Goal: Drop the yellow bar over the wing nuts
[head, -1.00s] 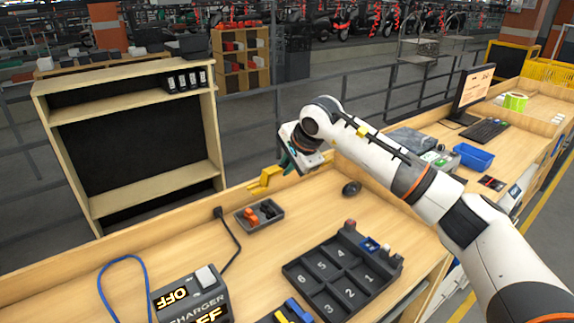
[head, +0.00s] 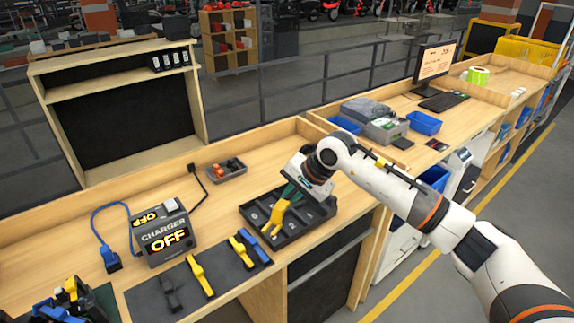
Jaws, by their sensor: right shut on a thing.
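My right gripper (head: 295,188) is shut on the yellow bar (head: 276,215), a bent yellow piece pointing down and left. It holds the bar over the black tray (head: 290,238) with numbered compartments; whether the bar touches the tray is unclear. The gripper and wrist cover the tray's far right part. Small orange-red pieces lie in a small grey tray (head: 213,176) farther back; I cannot tell whether they are wing nuts. No wing nuts can be made out on the black tray. My left gripper is not in view.
A charger (head: 160,232) reading OFF stands on the left, with a blue cable and a black cable. A dark mat (head: 220,285) in front holds yellow, blue and black tools. Blue bins (head: 425,122) and a monitor (head: 435,62) are at the right.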

